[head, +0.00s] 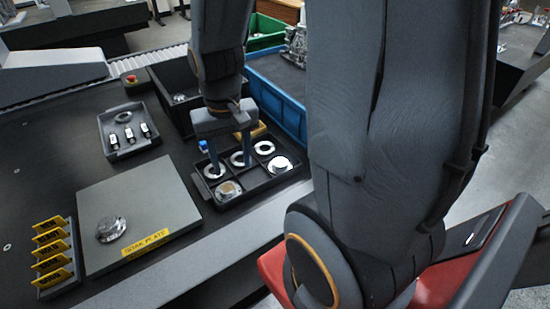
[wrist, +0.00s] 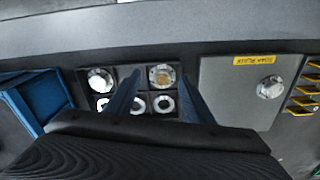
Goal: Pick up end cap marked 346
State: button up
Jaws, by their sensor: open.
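A black compartment tray (head: 262,192) on the dark table holds several round metal parts. They include a flanged cap with a tan centre (head: 228,190), a silver cap (head: 280,165) and pale rings such as the middle ring (head: 240,158). No number is legible, so I cannot tell which is 346. My gripper (head: 230,163) is open above the tray, fingers pointing down. In the wrist view, the tan-centred cap (wrist: 162,76) shows between my fingertips (wrist: 160,78), below them, with nothing held. The silver cap (wrist: 100,80) is left of them.
Left of the tray is a grey plate (head: 165,200) with a yellow label and a round metal part (head: 111,229).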

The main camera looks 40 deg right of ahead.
jog(key=w+d+f+m+p, duration=0.2)
jog(key=w+d+m+p, duration=0.25)
jog(key=d+m, duration=0.4)
jog(key=m+p, duration=0.2)
jog(key=m, duration=0.5)
send_over(280, 162)
notch_tip(280, 162, down, 5)
jog(key=shift+w+d+f, duration=0.1)
jog(key=shift+d, duration=0.05)
jog(key=shift+d+f+p, duration=0.2)
jog(key=shift+p, duration=0.1)
jog(key=shift+f, duration=0.3)
jog(key=shift+a+f+p, duration=0.15)
jog(key=shift+f+p, duration=0.55)
jog(key=shift+f, duration=1.05)
jog(key=shift+a+f+p, duration=0.15)
jog(key=shift+f+p, duration=0.55)
jog(key=shift+f, duration=1)
jog(key=c, duration=1)
jog(key=shift+o, duration=0.2)
